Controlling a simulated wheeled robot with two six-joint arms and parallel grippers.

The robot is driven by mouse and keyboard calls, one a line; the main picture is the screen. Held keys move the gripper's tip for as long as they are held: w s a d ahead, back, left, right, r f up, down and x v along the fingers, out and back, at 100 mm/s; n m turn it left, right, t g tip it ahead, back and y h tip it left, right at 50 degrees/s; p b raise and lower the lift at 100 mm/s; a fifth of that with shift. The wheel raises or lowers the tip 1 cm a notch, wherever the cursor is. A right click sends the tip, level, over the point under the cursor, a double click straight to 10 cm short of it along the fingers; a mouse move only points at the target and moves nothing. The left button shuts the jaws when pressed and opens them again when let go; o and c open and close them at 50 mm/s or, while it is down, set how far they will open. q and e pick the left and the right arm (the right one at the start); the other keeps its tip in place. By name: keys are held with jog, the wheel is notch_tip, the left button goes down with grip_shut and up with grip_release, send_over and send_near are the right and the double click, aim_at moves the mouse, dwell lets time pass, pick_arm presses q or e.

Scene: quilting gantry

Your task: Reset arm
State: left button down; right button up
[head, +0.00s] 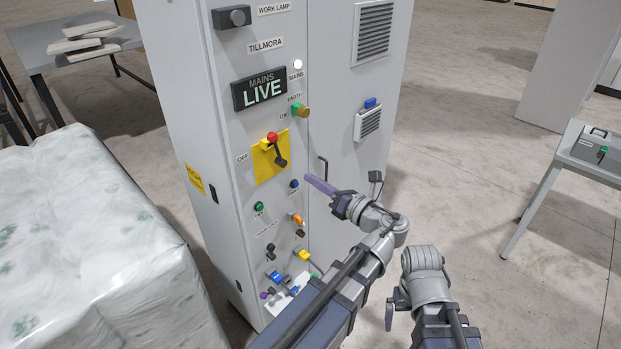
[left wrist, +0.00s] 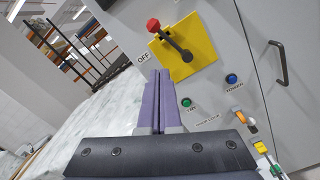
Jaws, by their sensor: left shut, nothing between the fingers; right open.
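My left gripper (head: 308,179) has purple fingers, pressed together and empty. In the head view it points left at the grey control cabinet (head: 350,120), close to the blue button (head: 295,184). The left wrist view shows the shut fingers (left wrist: 158,75) below the yellow plate (left wrist: 190,45), with no clear contact. A red-knobbed black lever (head: 279,152) sits on that plate. My right gripper (head: 391,309) is at the lower middle of the head view, away from the cabinet; its fingers are mostly hidden by my right arm.
The cabinet's display (head: 259,90) reads MAINS LIVE. Several buttons and switches sit low on its front, with a door handle (head: 323,168) beside them. A wrapped pallet load (head: 90,240) stands left. A table (head: 590,160) carries a grey case (head: 597,145) at right. The floor between is clear.

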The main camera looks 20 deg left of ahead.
pick_arm(q)
jog(key=shift+f, duration=0.1)
dwell(0.3)
jog(key=s+a+f+n+g+h, duration=0.1)
jog(key=s+f+n+g+h, duration=0.3)
jog(key=f+n, duration=0.5)
jog(key=s+f+n+g+h, duration=0.1)
jog(key=s+f+n+h, duration=0.1)
jog(key=f+n+h, duration=0.55)
jog(key=s+d+f+n+g+h, duration=0.1)
jog(key=s+d+f+n+h, duration=0.1)
jog(key=d, duration=0.7)
jog(key=s+d+f+n+g+h, duration=0.1)
jog(key=s+d+f+n, duration=0.3)
jog(key=d, duration=0.5)
jog(key=s+n+h, duration=0.1)
jog(key=s+n, duration=0.1)
jog(key=s, duration=0.1)
jog(key=shift+s+d, duration=0.1)
